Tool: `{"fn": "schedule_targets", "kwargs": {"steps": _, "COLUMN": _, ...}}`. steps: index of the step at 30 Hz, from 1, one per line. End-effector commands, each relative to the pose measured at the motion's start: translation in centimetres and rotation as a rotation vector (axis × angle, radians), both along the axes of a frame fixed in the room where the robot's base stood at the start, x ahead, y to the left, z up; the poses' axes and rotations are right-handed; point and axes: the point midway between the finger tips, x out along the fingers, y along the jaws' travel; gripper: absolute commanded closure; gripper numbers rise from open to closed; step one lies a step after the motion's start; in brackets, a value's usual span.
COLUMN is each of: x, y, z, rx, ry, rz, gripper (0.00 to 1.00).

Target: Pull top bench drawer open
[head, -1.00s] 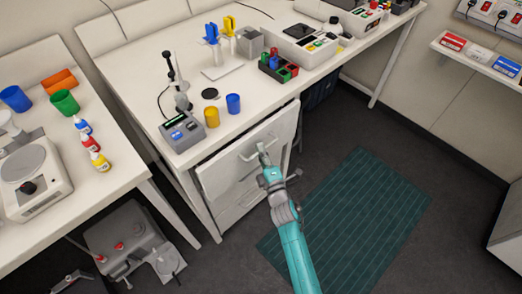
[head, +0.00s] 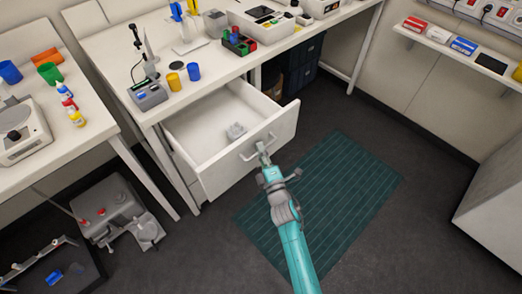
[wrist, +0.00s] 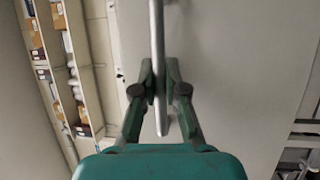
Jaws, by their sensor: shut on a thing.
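The top bench drawer (head: 245,155) is pulled well out from under the white bench, its inside in view from above. The lower drawers are mostly hidden behind the open drawer.
The bench top (head: 215,62) carries a grey device (head: 148,95), a yellow cup (head: 174,82), a blue cup (head: 194,72) and a tube rack (head: 239,42). A green mat (head: 335,190) covers the floor at right. A grey machine (head: 118,215) stands on the floor at left.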

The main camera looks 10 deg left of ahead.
Motion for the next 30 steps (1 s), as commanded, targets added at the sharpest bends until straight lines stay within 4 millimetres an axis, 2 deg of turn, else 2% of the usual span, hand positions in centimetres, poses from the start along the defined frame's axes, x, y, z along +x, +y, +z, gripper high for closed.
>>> {"fn": "schedule_targets", "kwargs": {"steps": 11, "x": -0.1, "y": 0.1, "z": -0.1, "rx": -0.001, "ry": 0.002, "rz": 0.001, "gripper": 1.0}}
{"fn": "schedule_targets", "kwargs": {"steps": 12, "x": -0.1, "y": 0.0, "z": -0.1, "rx": -0.001, "ry": 0.002, "rz": 0.001, "gripper": 0.87}}
{"fn": "schedule_targets", "kwargs": {"steps": 15, "x": -0.1, "y": 0.0, "z": -0.1, "rx": -0.001, "ry": 0.002, "rz": 0.001, "gripper": 0.63}}
{"fn": "schedule_targets", "kwargs": {"steps": 25, "x": -0.1, "y": 0.0, "z": -0.1, "rx": -0.001, "ry": 0.001, "rz": 0.001, "gripper": 0.63}}
{"fn": "schedule_targets", "kwargs": {"steps": 30, "x": -1.4, "y": -0.7, "z": -0.4, "rx": 0.0, "ry": 0.001, "rz": 0.0, "gripper": 0.63}}
